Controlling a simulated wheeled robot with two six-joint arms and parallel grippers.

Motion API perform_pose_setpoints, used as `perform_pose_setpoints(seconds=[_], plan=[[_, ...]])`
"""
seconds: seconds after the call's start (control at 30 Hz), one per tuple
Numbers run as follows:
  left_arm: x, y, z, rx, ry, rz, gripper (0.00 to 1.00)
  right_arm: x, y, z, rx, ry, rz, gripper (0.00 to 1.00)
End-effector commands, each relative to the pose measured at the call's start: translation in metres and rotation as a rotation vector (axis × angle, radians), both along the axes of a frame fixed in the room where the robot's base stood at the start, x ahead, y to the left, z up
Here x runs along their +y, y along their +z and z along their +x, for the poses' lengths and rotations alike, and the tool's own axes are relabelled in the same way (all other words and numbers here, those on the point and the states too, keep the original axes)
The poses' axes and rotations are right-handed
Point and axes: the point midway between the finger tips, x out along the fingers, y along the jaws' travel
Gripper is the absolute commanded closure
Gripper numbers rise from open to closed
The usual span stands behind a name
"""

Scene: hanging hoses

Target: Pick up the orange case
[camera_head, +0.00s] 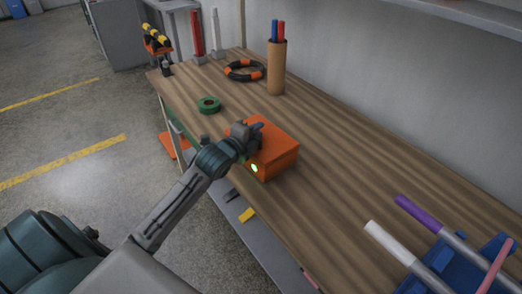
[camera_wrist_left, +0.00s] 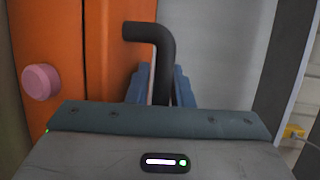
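The orange case (camera_head: 272,148) is a box near the front edge of the wooden workbench, with a small green light on its front face. In the left wrist view its orange side (camera_wrist_left: 104,50) fills the left, with a round pink knob on it. A bent black handle (camera_wrist_left: 160,65) stands out from it. My left gripper (camera_head: 258,128) is at the case's near upper side. In the left wrist view its two blue fingers (camera_wrist_left: 161,88) stand close on either side of the handle and look shut on it. My right gripper is out of view.
On the workbench (camera_head: 340,200) are a green tape roll (camera_head: 209,104), an orange and black ring (camera_head: 245,70) and a brown tube (camera_head: 277,68) holding pens. A blue rack (camera_head: 455,265) with rods stands at lower right. A wall runs along the back.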

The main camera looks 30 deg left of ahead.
Motion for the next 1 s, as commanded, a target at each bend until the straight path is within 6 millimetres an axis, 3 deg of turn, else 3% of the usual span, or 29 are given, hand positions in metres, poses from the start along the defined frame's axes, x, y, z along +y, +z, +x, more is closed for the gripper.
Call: perform_pose_setpoints(seconds=[0.07, 0.13, 0.17, 0.63, 1.0], plan=[[0.0, 0.0, 0.0, 0.0, 0.0, 0.0, 0.84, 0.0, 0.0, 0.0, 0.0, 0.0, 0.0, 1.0], [0.0, 0.0, 0.0, 0.0, 0.0, 0.0, 0.98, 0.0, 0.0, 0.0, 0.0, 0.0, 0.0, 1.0], [0.0, 0.0, 0.0, 0.0, 0.0, 0.0, 1.0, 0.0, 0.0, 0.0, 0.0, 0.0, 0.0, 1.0], [0.0, 0.004, 0.0, -0.003, 0.0, 0.0, 1.0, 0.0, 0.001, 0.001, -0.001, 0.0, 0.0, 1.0], [0.002, 0.037, -0.002, -0.003, -0.001, 0.004, 1.0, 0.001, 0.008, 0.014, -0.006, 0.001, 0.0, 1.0]])
